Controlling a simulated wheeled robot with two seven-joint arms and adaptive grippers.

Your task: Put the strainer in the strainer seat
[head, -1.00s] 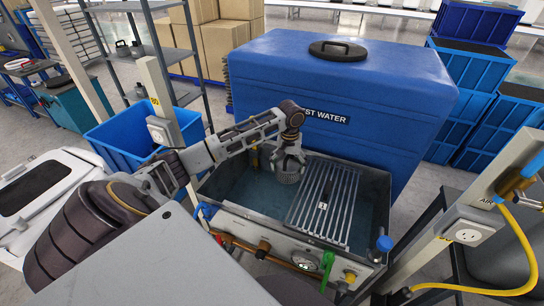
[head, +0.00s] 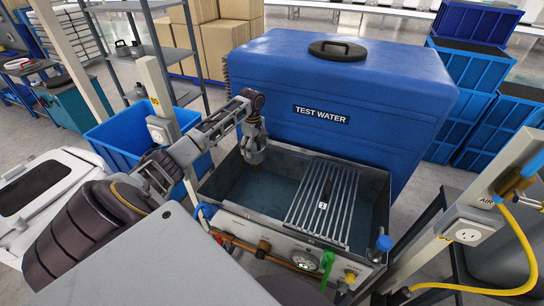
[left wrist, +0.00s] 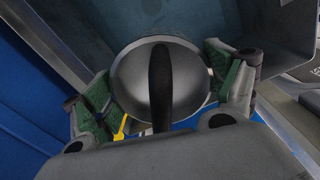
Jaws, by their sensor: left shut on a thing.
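My left gripper (head: 254,152) is over the back left corner of the open metal tank (head: 212,187). In the left wrist view, a round grey metal piece with a dark bar across it, which looks like the strainer (left wrist: 185,85), sits between the green-padded fingers of the left gripper (left wrist: 165,95). The gripper is shut on it. In the head view the strainer is mostly hidden by the gripper. I cannot make out the strainer seat; the tank corner below is covered by the gripper. My right gripper is not in view.
A blue TEST WATER container (head: 350,90) stands right behind the tank. A blue bin (head: 115,130) and a post (head: 160,100) are at the left. Valves and a gauge (head: 304,262) line the tank's front.

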